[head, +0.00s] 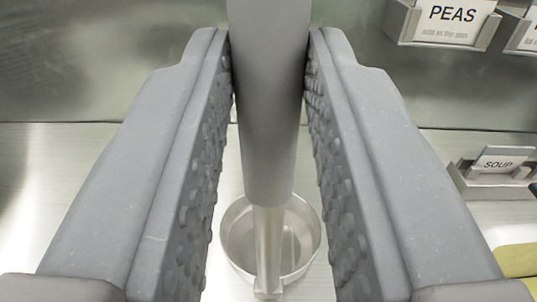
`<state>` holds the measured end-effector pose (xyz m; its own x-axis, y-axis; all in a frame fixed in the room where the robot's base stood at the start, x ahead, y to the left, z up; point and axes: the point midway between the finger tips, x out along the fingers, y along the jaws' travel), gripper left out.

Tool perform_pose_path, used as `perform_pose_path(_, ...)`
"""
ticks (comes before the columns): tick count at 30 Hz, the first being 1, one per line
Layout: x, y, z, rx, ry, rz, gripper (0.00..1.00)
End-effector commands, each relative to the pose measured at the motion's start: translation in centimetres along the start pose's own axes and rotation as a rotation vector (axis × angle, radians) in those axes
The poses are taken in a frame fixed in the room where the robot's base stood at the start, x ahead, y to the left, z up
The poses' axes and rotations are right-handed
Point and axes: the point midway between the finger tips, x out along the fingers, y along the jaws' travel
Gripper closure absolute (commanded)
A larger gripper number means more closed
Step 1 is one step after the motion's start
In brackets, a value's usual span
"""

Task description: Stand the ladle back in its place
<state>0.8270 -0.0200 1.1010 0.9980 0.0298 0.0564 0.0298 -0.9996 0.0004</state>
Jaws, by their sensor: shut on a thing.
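The ladle is upright in the middle of the head view, with a thick grey handle (270,110) and a thinner metal shank below it. The shank runs down to the near rim of a round, shallow metal bowl (238,240), which appears to be the ladle's own bowl. My gripper (269,65) is shut on the grey handle, with one finger on each side. The top of the handle is cut off by the picture edge. I cannot tell whether the bowl touches the surface beneath. No place for the ladle can be made out.
A holder with a PEAS card (450,17) is on the back wall at upper right, with another card partly cut off beside it. A SOUP card holder (495,165) stands on the metal counter at right. A yellow-green thing (517,260) shows at lower right. The counter at left (60,170) looks clear.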

Motion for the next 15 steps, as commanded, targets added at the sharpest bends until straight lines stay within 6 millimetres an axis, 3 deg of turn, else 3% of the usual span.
perform_pose_path(5,-0.02,-0.02,0.09,0.0,-0.002,0.0,1.0)
perform_pose_path(6,-0.02,-0.02,0.11,0.0,-0.002,0.0,0.7)
perform_pose_path(7,-0.02,-0.04,0.1,0.0,-0.002,-0.001,0.61)
perform_pose_path(15,-0.02,-0.06,0.04,0.0,-0.001,-0.001,0.59)
